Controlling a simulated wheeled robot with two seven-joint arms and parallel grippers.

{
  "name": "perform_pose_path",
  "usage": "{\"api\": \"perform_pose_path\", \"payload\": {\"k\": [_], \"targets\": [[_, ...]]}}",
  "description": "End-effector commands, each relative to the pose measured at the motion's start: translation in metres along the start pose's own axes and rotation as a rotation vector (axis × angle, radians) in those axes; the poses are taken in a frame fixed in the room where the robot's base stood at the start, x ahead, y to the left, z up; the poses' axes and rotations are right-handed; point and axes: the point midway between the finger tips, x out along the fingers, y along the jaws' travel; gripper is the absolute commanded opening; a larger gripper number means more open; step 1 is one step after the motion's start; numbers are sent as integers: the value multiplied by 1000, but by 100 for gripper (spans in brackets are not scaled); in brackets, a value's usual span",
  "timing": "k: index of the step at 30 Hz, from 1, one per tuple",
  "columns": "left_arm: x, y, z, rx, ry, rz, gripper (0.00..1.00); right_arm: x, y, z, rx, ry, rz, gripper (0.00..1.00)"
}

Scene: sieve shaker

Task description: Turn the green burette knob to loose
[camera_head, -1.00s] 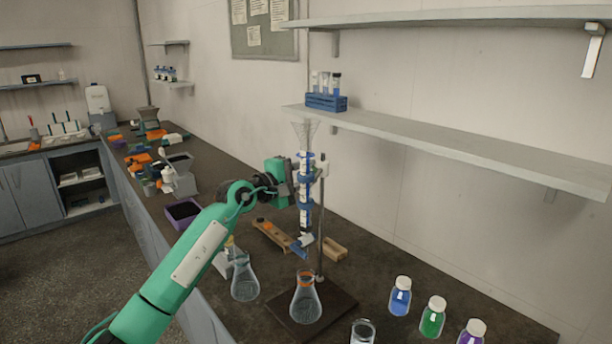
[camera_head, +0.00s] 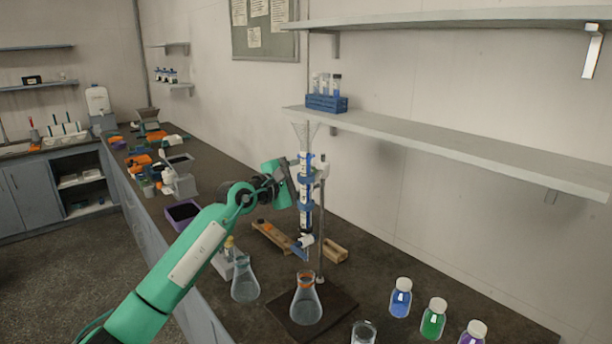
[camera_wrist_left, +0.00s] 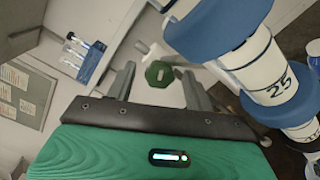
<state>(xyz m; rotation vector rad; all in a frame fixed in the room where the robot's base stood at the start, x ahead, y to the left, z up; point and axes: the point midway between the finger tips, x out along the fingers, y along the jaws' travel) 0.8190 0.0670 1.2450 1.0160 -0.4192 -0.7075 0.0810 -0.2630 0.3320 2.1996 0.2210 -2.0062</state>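The green knob (camera_wrist_left: 160,73), octagonal with a pale slot in its face, shows in the left wrist view. My left gripper (camera_wrist_left: 160,85) is open, with a finger on each side of the knob and a gap to each, so it is not gripped. In the head view my left gripper (camera_head: 290,183) is tilted beside the burette (camera_head: 304,215), which is upright with blue bands; the knob is hidden there. In the wrist view the burette (camera_wrist_left: 247,62) stands large to the right of the fingers. My right gripper is not in view.
A conical flask (camera_head: 306,304) with an orange ring stands under the burette on the dark stand base (camera_head: 340,303). Another flask (camera_head: 244,284) stands left of it. The stand rod (camera_head: 321,240) rises behind. A shelf (camera_head: 450,148) with a blue tube rack (camera_head: 327,103) is above.

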Motion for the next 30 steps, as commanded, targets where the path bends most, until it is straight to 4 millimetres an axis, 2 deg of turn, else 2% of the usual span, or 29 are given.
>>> {"api": "perform_pose_path", "payload": {"k": [7, 11, 15, 18, 24, 30], "targets": [[-2, 0, 0, 1, 0, 1, 53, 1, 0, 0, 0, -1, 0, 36], [-13, -1, -1, 3, 0, 1, 53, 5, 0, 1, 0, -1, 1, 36], [-38, -2, -2, 4, 1, 1, 53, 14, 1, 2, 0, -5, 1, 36], [-61, -3, -2, 5, 1, 1, 53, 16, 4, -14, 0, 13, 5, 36], [-103, -2, -3, 4, 2, 2, 53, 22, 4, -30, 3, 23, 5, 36], [-130, -2, -2, 2, 2, 0, 53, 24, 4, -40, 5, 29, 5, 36]]}}
